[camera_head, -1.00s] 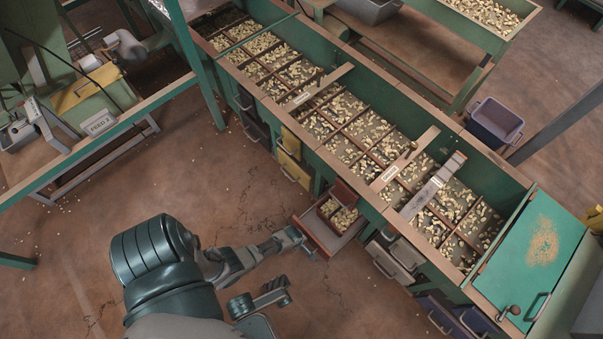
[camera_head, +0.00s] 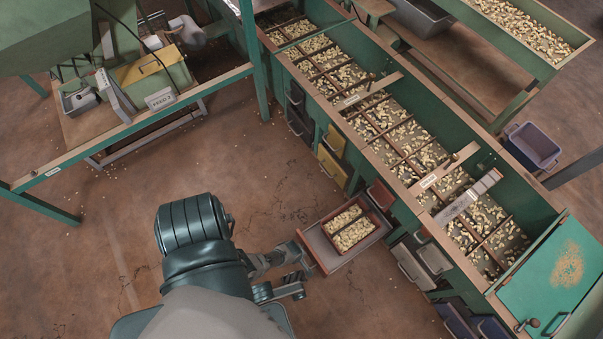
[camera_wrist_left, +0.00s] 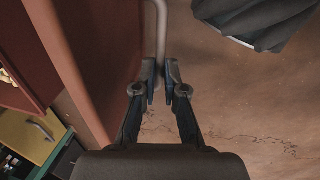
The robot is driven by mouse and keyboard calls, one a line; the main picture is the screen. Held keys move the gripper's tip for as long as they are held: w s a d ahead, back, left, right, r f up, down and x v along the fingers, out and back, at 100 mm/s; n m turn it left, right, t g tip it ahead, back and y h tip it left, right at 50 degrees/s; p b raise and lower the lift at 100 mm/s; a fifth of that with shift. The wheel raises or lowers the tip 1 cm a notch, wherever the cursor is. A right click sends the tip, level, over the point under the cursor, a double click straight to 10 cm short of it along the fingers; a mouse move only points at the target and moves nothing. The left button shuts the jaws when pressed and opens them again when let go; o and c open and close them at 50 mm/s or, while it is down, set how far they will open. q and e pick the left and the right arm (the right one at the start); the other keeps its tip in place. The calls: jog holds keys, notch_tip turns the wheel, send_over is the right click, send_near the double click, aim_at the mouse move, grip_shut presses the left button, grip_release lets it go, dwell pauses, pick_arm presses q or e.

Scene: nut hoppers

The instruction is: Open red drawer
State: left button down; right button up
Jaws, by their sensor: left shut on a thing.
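The red drawer (camera_head: 313,244) is pulled out from the green hopper bench. Its red inner box, split into two compartments of nuts, lies open to view. My left gripper (camera_head: 302,254) is at the drawer's front edge, partly hidden by my arm. In the left wrist view, its fingers (camera_wrist_left: 161,78) are shut around the grey bar handle (camera_wrist_left: 161,25), beside the drawer's red front (camera_wrist_left: 92,60). A dark jointed part of mine shows just below it in the head view. I cannot make out my right gripper.
Yellow drawers (camera_head: 331,165) and black drawers (camera_head: 297,112) sit shut to the left along the bench, grey drawers (camera_head: 413,263) and purple drawers (camera_head: 459,322) to the right. The floor in front is open, with scattered nuts. A green table frame (camera_head: 150,137) stands at left.

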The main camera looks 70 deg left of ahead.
pick_arm(q)
jog(key=shift+d, duration=0.15)
jog(key=c, duration=1.2)
grip_release()
jog(key=shift+c, duration=0.2)
jog(key=shift+r, duration=0.1)
notch_tip(320, 180, up, 12)
jog(key=s, duration=0.2)
jog(key=shift+d+f, duration=0.2)
